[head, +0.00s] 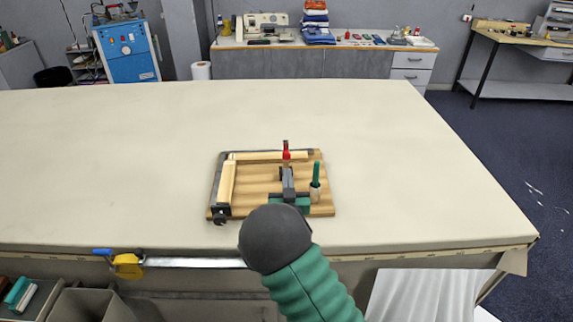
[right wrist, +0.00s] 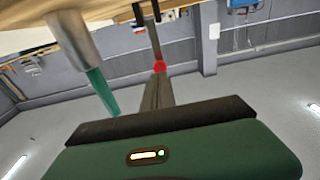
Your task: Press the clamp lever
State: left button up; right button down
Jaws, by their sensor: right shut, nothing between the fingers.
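The clamp lever with its red tip (head: 286,155) stands on the wooden board (head: 256,182), near the back bar. In the right wrist view the red tip (right wrist: 160,66) shows at the end of my fingers, with dark metal beyond it. My right gripper (head: 287,171) is shut and empty, reaching over the board from its front edge. Its grey fingers (right wrist: 158,84) point at the red tip; I cannot tell whether they touch it. The clamp's lower part is partly hidden by the gripper. My left gripper is not in view.
A green-handled tool (head: 316,173) stands in a holder close to the right of my gripper. Light wooden bars (head: 227,183) frame the board's left and back sides. The cloth table (head: 420,150) is clear around the board. A yellow-and-blue clamp (head: 128,266) hangs at the front edge.

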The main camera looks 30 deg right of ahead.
aim_at(286, 158)
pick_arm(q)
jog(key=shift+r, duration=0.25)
pick_arm(e)
jog(key=x, duration=0.5)
jog(key=shift+w+d, duration=0.1)
jog(key=shift+w, duration=0.05)
pick_arm(q)
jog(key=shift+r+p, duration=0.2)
jog(key=shift+p, duration=0.15)
pick_arm(e)
jog(key=shift+r, duration=0.15)
